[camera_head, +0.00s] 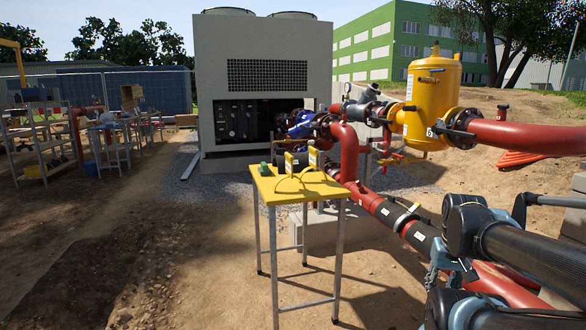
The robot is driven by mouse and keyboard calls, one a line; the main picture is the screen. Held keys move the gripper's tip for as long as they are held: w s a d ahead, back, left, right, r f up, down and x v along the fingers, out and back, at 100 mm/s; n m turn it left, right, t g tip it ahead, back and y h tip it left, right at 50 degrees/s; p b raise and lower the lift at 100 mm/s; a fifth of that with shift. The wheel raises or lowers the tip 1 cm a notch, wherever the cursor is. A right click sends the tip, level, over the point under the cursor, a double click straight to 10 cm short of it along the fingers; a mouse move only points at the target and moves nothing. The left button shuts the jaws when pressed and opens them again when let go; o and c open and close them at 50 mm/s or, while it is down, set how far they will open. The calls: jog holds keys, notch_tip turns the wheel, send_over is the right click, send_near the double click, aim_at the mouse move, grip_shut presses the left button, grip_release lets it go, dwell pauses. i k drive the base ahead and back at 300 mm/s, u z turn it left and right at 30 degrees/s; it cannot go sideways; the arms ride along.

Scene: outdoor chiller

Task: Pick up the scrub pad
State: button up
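A small green object (265,169), which looks like the scrub pad, lies at the far left corner of the yellow tabletop (310,191). It is small in this view, so its exact shape is hard to tell. Nothing of mine touches it. My dark arm links (530,260) fill the lower right, well apart from the table. I cannot make out my gripper's fingers in this view.
Two upright yellow devices (313,158) with a thin cable stand on the table's back part. Red and black pipes (390,214) run behind and right of the table toward my arm. A yellow tank (432,105) and grey chiller (262,80) stand beyond.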

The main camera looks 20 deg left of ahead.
aim_at(265, 170)
jog(key=u, duration=0.2)
jog(key=i, duration=1.1)
jog(key=u, duration=0.95)
jog(key=i, duration=0.5)
jog(key=u, duration=0.3)
